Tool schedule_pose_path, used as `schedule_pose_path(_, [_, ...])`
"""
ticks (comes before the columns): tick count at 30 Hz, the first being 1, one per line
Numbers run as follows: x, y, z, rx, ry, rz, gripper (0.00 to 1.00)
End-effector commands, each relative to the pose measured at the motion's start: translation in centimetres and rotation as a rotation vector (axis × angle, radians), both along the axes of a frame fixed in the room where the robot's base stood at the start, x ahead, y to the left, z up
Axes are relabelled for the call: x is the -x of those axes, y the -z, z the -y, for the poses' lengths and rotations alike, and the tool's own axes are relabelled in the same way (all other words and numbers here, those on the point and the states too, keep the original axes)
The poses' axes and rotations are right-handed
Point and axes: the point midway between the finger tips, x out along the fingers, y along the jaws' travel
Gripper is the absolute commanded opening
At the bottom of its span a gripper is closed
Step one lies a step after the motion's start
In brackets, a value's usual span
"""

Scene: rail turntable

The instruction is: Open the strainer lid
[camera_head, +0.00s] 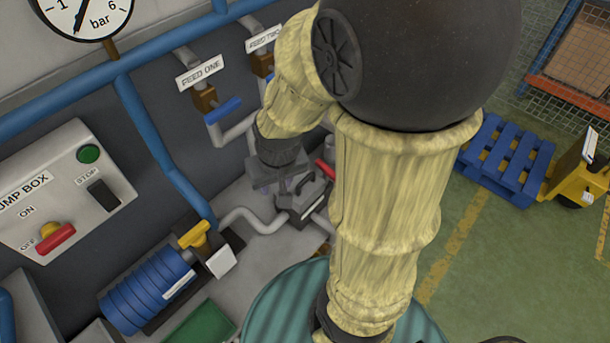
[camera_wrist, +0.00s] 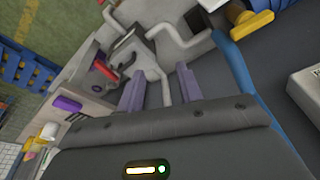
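The strainer (camera_head: 302,207) appears to be the small dark grey box on the pipe run, with a dark handle on its top, in the middle of the head view. Its lid looks closed, though my arm and gripper hide part of it. In the wrist view dark grey parts that seem to belong to it (camera_wrist: 126,66) show just left of the fingers. My gripper (camera_head: 284,187) hangs just above and beside the strainer. In the wrist view my gripper (camera_wrist: 160,72) has its two purple fingers apart, with nothing clearly between them. Contact with the lid cannot be told.
A red handle (camera_head: 326,170) is close to the right of my gripper. The FEED ONE valve with blue handle (camera_head: 222,110) is up left. A blue pump (camera_head: 148,290) with yellow valve (camera_head: 194,236) stands lower left.

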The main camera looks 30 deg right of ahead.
Motion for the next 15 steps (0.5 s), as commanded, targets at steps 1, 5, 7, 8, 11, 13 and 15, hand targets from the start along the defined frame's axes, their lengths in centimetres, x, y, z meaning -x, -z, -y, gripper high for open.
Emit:
schedule_pose_path(1, [-0.8,0.1,1.0,-0.017,0.079,-0.008,0.36])
schedule_pose_path(5, [-3.4,0.6,4.6,-0.093,0.387,-0.034,0.36])
schedule_pose_path(7, [-4.9,1.0,7.0,-0.144,0.584,-0.049,0.36])
schedule_pose_path(8, [-5.5,1.2,8.1,-0.165,0.667,-0.053,0.36])
schedule_pose_path(11, [-7.0,1.9,11.6,-0.232,0.91,-0.066,0.36])
schedule_pose_path(13, [-7.5,2.3,13.3,-0.265,1.028,-0.072,0.36])
schedule_pose_path(15, [-7.9,2.5,14.3,-0.285,1.094,-0.074,0.36])
